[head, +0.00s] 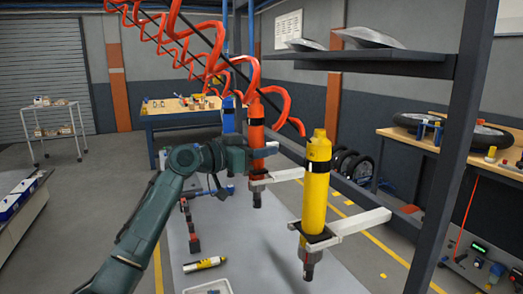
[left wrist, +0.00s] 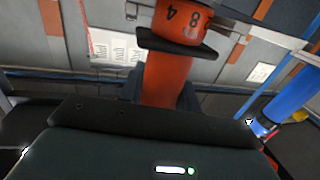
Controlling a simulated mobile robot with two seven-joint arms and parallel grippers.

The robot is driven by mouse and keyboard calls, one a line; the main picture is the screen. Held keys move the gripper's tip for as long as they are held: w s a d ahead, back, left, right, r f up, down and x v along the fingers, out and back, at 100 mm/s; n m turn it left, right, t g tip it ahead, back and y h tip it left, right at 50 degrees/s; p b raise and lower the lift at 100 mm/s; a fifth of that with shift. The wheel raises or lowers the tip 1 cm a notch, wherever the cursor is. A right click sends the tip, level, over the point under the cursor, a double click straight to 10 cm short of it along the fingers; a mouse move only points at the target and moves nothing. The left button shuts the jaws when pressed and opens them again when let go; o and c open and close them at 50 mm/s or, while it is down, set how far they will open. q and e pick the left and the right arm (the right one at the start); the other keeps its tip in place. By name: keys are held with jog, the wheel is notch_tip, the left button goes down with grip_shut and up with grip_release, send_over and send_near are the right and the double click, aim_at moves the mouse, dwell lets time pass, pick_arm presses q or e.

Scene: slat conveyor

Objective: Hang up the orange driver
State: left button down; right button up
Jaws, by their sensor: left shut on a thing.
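The orange driver (head: 256,134) hangs upright below the red coiled hose (head: 270,88), in line with a white bracket arm (head: 283,176). Its dark tip shows below the bracket; I cannot tell whether it rests fully in the holder. My left gripper (head: 250,156) is shut on the driver's body from the left. In the left wrist view the orange driver (left wrist: 168,78) stands between the jaws, with a black collar and the number 8 or 4 on it. My right gripper is not in view.
A yellow driver (head: 316,180) stands in a nearer bracket (head: 357,223) at right. A blue driver (head: 229,114) hangs behind; it also shows in the left wrist view (left wrist: 290,97). A yellow-and-white cylinder (head: 205,264) and a white tray (head: 226,284) lie below on the pale conveyor. A dark post stands at right.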

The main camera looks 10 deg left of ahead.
pick_arm(q)
jog(key=shift+f+b, duration=0.55)
jog(key=shift+b, duration=0.15)
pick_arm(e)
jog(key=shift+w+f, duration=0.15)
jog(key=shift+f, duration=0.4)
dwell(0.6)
pick_arm(q)
jog(key=c, duration=1.2)
grip_release()
jog(key=shift+o, duration=1.4)
jog(key=shift+f, duration=0.2)
jog(key=shift+s+a, duration=0.1)
jog(key=b+v, duration=0.3)
jog(key=v, duration=1)
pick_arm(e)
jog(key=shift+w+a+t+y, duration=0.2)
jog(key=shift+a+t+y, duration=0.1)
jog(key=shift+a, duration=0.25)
pick_arm(q)
jog(key=shift+r, duration=0.1)
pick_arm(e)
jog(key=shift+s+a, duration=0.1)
